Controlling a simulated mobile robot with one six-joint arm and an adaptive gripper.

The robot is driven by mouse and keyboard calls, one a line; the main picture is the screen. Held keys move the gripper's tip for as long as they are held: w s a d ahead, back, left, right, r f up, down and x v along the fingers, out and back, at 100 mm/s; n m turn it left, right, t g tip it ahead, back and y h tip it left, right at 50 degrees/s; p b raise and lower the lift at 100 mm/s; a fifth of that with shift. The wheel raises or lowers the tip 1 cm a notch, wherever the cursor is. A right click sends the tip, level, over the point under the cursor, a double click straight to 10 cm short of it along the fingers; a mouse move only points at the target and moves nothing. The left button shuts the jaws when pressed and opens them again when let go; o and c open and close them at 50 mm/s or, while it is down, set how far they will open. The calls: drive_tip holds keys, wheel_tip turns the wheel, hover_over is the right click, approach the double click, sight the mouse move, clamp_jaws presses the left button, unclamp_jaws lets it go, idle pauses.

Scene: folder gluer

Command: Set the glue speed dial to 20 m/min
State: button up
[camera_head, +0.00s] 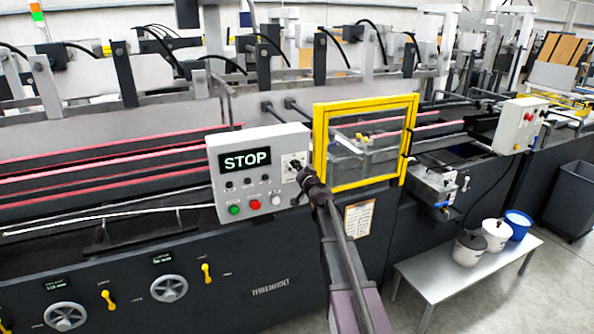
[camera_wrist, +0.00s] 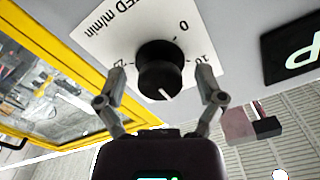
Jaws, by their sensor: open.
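The glue speed dial is a round black knob (camera_wrist: 160,68) on a white scale plate (camera_wrist: 110,45), which reads upside down in the wrist view. Its white pointer line faces the bottom of that view, slightly right. The 0 is at upper right, the 10 at right, and a partly hidden number starting with 2 at left. My gripper (camera_wrist: 161,78) is open, one finger on each side of the knob, with gaps visible. In the head view my gripper (camera_head: 300,170) is at the right side of the grey control box (camera_head: 235,195) and partly hides the plate.
The box carries a STOP display (camera_head: 245,161), a green button (camera_head: 234,210) and a red button (camera_head: 255,205). A yellow-framed guard door (camera_head: 320,150) stands close to the right. A bench (camera_head: 430,275) with buckets is at lower right.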

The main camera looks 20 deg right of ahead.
drive_tip(key=c, duration=1.2)
drive_tip(key=shift+o, duration=0.2)
drive_tip(key=shift+m, duration=0.4)
drive_tip(key=m, duration=0.5)
drive_tip(key=shift+r, duration=0.1)
drive_tip(key=m, duration=0.6)
drive_tip(key=o, duration=1.2)
drive_tip(key=shift+w, duration=0.1)
drive_tip(key=shift+c, duration=0.2)
